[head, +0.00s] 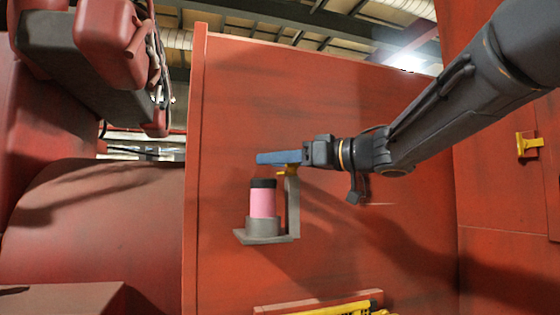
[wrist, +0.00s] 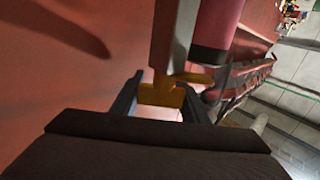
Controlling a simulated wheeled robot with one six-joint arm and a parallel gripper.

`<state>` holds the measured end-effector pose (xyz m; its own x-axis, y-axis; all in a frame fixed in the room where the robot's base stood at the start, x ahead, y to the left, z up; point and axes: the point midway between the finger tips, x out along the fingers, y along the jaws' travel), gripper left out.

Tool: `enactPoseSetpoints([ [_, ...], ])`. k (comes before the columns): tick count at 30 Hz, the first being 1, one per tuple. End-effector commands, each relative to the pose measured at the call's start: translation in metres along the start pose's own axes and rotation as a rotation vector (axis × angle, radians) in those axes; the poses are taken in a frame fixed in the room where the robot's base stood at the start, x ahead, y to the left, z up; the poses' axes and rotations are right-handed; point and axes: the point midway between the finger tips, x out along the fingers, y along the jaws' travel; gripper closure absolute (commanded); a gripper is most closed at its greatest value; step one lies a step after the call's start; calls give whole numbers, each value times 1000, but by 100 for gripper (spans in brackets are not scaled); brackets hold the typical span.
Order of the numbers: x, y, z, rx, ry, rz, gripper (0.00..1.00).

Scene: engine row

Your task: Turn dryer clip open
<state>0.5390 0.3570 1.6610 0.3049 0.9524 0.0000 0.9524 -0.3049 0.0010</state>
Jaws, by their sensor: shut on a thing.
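The dryer is a pink cylinder (head: 263,203) with a black cap, upright in a grey cup on a grey bracket (head: 293,208) against the red panel. Its pink body (wrist: 217,22) also shows in the wrist view. The dryer clip is a small yellow piece (head: 288,170) at the top of the bracket's upright. In the wrist view the yellow clip (wrist: 162,95) sits between my two fingers, with a yellow arm reaching right towards the black cap. My gripper (head: 276,157) comes in from the right, its blue fingers just above the bracket, shut on the clip (wrist: 160,98).
A yellow handle or latch (head: 528,145) is on the red wall at the right. A yellow object (head: 345,308) lies on a ledge below. Red machinery (head: 108,40) hangs at the upper left. The red panel (head: 340,100) is flat and bare around the bracket.

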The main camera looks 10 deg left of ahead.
Motion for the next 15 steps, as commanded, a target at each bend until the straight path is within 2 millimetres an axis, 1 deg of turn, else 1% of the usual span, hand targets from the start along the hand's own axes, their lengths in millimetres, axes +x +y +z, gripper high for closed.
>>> enactPoseSetpoints([
  [1,0,1,0,-1,1,-40,82],
  [15,-4,-16,0,0,1,-486,82],
])
